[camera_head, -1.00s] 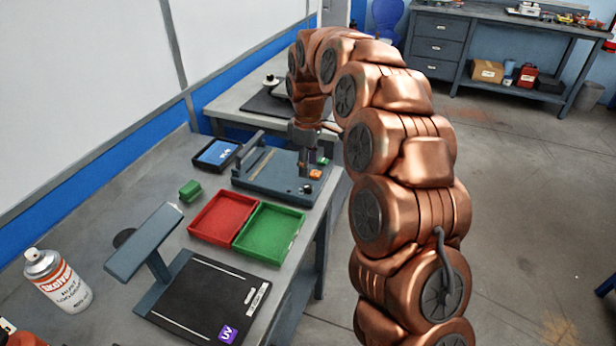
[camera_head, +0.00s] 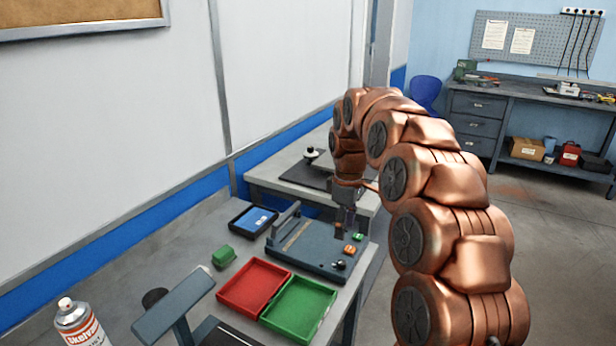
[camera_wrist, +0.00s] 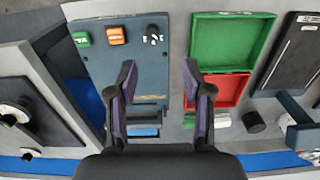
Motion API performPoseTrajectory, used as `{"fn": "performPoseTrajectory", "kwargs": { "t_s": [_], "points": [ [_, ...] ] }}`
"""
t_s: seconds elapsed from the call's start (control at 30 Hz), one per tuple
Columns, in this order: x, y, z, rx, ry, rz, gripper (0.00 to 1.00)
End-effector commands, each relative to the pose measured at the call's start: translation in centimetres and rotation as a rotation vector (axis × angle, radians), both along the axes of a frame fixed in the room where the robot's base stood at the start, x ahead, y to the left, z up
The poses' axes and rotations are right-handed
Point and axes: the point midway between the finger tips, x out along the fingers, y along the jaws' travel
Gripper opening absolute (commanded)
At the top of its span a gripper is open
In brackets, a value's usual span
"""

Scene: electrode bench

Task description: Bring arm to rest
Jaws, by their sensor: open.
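My copper arm (camera_head: 450,215) arches from the lower right over the bench, with its end pointing down. My gripper (camera_head: 345,222) hangs above the grey-blue device with coloured switches (camera_head: 318,248). In the wrist view my gripper (camera_wrist: 158,85) shows its two dark fingers spread wide with nothing between them. The device's panel (camera_wrist: 95,75) lies below the fingers, with a green switch, an orange switch and a black knob on it. Whether the fingertips touch the device cannot be told from the head view.
A red tray (camera_head: 235,306) and a green tray (camera_head: 315,326) stand beside the device. A small tablet (camera_head: 240,220), a green block (camera_head: 223,256), a grey lamp-like stand (camera_head: 172,308) and a spray can (camera_head: 80,326) are on the bench. Open floor (camera_head: 540,230) lies to the right.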

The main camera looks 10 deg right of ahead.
Motion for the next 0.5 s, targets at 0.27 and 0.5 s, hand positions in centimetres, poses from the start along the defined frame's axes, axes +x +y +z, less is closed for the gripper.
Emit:
{"fn": "performPoseTrajectory", "kwargs": {
  "t_s": [0.27, 0.5],
  "points": [
    [-6.8, 0.8, 2.9, 0.011, 0.022, -0.117, 0.51],
    [-13.5, 1.1, 4.2, 0.007, 0.048, -0.244, 0.51]
  ]
}}
